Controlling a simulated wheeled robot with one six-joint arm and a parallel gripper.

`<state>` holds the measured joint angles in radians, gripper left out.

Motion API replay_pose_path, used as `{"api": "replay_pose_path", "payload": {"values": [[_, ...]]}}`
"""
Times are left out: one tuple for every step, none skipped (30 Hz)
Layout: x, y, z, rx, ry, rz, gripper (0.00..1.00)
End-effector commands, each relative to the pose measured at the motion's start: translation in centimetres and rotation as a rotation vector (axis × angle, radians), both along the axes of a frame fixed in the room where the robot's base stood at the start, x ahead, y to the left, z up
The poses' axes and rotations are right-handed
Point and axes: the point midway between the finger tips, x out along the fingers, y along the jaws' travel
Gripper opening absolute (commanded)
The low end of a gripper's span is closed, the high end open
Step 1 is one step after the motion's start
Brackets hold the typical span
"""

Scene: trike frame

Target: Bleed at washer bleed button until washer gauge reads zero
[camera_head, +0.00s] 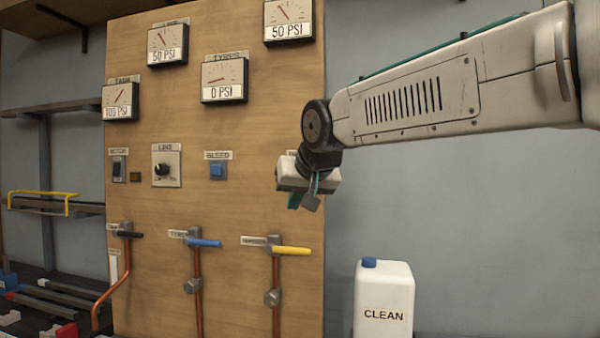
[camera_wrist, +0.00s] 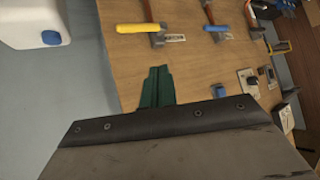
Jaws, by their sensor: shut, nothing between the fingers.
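A gauge (camera_head: 289,20) at the top right of the wooden panel reads 50 PSI; its name label is cut off by the top edge of the head view. A blue button (camera_head: 217,171) labelled BLEED sits under the tyres gauge (camera_head: 224,81), which reads 0 PSI; the button also shows in the wrist view (camera_wrist: 220,91). My gripper (camera_head: 302,200) is shut and empty, in front of the panel's right edge, and its green fingers (camera_wrist: 158,82) show in the wrist view. Another label behind my gripper is mostly covered, and any button under it is hidden.
Yellow (camera_head: 291,251), blue (camera_head: 204,243) and black (camera_head: 130,235) valve handles stick out below. A white CLEAN jug (camera_head: 384,300) stands right of the panel.

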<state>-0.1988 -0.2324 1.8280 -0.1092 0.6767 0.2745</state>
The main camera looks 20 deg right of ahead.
Motion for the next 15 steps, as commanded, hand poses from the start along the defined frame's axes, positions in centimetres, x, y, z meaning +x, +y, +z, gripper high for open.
{"api": "replay_pose_path", "payload": {"values": [[0.8, 0.2, 1.5, 0.018, -0.043, -0.007, 0.00], [1.2, 0.3, 2.4, 0.027, -0.067, -0.010, 0.00], [1.6, 0.4, 3.4, 0.040, -0.097, -0.015, 0.00], [1.8, 0.4, 4.0, 0.050, -0.115, -0.018, 0.00], [1.9, 0.4, 4.6, 0.057, -0.133, -0.021, 0.00], [2.1, 0.5, 5.3, 0.067, -0.152, -0.024, 0.00], [2.2, 0.5, 5.6, 0.074, -0.162, -0.027, 0.00], [2.3, 0.5, 5.9, 0.081, -0.174, -0.029, 0.00], [2.4, 0.5, 6.1, 0.092, -0.184, -0.034, 0.00], [2.4, 0.6, 6.2, 0.098, -0.189, -0.035, 0.00], [2.5, 0.6, 6.2, 0.103, -0.193, -0.037, 0.00], [2.5, 0.6, 6.2, 0.107, -0.192, -0.040, 0.00], [2.5, 0.6, 6.2, 0.107, -0.192, -0.041, 0.00], [2.4, 0.6, 6.2, 0.107, -0.191, -0.041, 0.00], [2.4, 0.6, 6.2, 0.107, -0.191, -0.041, 0.00]]}}
